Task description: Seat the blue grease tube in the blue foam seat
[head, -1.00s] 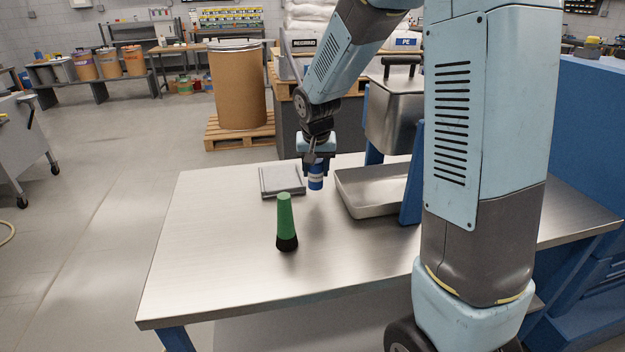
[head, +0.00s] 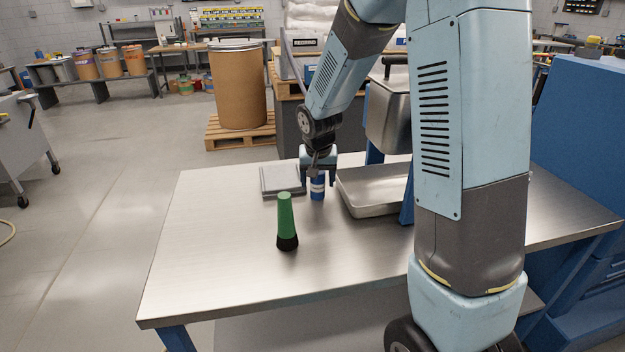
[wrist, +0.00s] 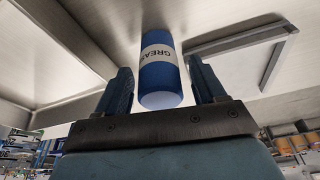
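The blue grease tube (head: 317,187), with a white label, stands upright at the back of the steel table, between a flat grey plate and a metal tray. In the wrist view the tube (wrist: 160,72) is between the two fingers, with a narrow gap on each side. My gripper (head: 318,176) is over the tube's top, pointing down; it also shows in the wrist view (wrist: 162,88), open around the tube. I cannot make out a blue foam seat in either view; the tube's foot shows no clear blue foam around it.
A green cone-shaped bottle with a black base (head: 286,222) stands nearer the front. The grey flat plate (head: 268,190) lies left of the tube. The steel tray (head: 372,209) is close on its right. The table's left and front areas are clear.

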